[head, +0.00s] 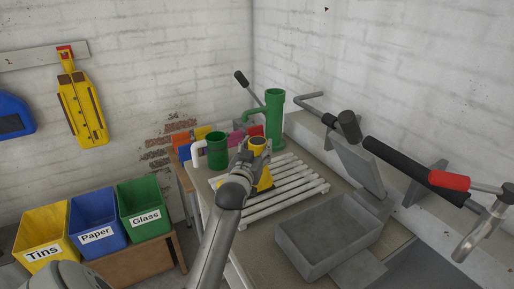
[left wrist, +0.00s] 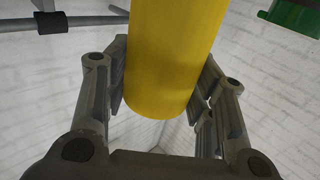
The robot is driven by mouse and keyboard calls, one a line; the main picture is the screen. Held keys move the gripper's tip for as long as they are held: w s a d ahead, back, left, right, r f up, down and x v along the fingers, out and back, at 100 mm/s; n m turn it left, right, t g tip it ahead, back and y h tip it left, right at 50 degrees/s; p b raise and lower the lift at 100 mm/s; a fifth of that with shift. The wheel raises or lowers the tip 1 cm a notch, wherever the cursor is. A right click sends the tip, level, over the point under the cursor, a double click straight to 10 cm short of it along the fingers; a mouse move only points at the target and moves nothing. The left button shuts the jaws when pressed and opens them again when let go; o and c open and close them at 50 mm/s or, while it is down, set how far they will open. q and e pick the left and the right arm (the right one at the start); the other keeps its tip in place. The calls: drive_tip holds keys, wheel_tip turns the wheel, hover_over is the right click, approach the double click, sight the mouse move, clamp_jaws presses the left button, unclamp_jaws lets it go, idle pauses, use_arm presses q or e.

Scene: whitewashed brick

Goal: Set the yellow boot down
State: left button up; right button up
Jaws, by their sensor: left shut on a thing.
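The yellow boot (head: 265,181) is over the white slatted rack (head: 292,200) on the bench, its round open top facing up. My left gripper (head: 248,158) is shut on the boot's shaft and hides part of it. In the left wrist view the smooth yellow shaft (left wrist: 172,60) sits between the two fingers. I cannot tell whether the boot's sole touches the slats. My right gripper is not in view.
A grey basin (head: 328,238) lies in front at right. Dark bars with a red grip (head: 449,180) run along the right wall. Yellow, blue and green bins (head: 140,203) stand at left. The rack's right slats are bare.

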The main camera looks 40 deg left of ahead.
use_arm(q)
drive_tip(key=o, duration=1.2)
drive_tip(key=shift+f, duration=0.15)
drive_tip(key=o, duration=0.4)
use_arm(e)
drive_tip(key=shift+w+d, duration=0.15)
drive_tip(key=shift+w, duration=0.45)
use_arm(q)
drive_tip(key=shift+r, duration=0.2)
drive_tip(key=shift+s+d+f, duration=0.1)
drive_tip(key=shift+s, duration=0.1)
drive_tip(key=b+v, duration=0.2)
drive_tip(key=v, duration=0.9)
drive_tip(key=shift+s, duration=0.25)
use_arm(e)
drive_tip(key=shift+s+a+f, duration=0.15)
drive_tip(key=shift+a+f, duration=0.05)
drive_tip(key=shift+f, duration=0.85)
use_arm(q)
drive_tip(key=shift+d, duration=0.1)
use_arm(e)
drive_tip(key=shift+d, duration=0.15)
